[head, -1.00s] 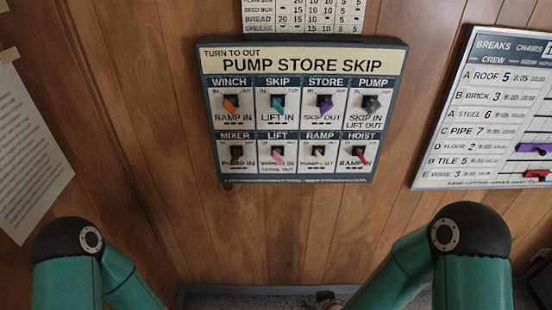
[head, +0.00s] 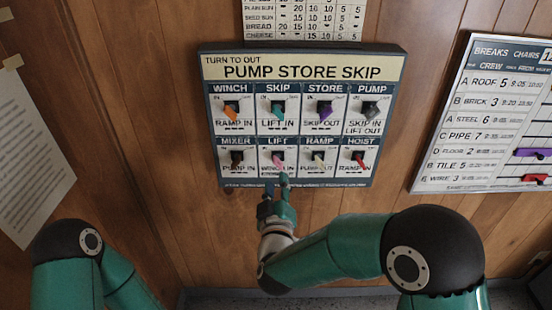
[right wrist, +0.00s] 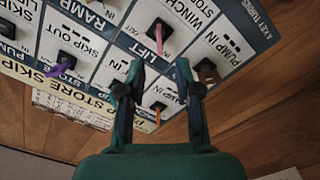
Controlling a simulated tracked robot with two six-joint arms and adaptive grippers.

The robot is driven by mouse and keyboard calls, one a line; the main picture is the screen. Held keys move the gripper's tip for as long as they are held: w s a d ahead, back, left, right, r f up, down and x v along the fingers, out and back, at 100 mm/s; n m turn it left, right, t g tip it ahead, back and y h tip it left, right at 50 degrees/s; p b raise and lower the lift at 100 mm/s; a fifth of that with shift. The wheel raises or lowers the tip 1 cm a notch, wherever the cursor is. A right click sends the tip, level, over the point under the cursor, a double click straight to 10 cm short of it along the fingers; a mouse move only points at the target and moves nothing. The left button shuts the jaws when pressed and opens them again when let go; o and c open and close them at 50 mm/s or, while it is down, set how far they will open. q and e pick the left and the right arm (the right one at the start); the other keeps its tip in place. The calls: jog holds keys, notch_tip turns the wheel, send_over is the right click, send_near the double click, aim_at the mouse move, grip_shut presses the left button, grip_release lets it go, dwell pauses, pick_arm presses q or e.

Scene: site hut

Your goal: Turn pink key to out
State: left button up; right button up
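The pink key (head: 278,156) sits in the LIFT square, lower row of the PUMP STORE SKIP board (head: 300,188). In the right wrist view the pink key (right wrist: 164,38) sticks out from its dark lock. My right gripper (head: 279,182) is just below this key in the head view. In the right wrist view my right gripper (right wrist: 159,66) is open, one finger to each side of the line to the pink key, with nothing held. The key's tip is just past the fingertips; I see no contact. My left gripper is out of view.
A crew board (head: 480,185) hangs at right. A paper sheet (head: 30,150) hangs at left.

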aim_at(276, 163)
jog(key=w+p, duration=0.2)
jog(key=w, duration=0.7)
grip_shut()
jog(key=shift+a, duration=0.1)
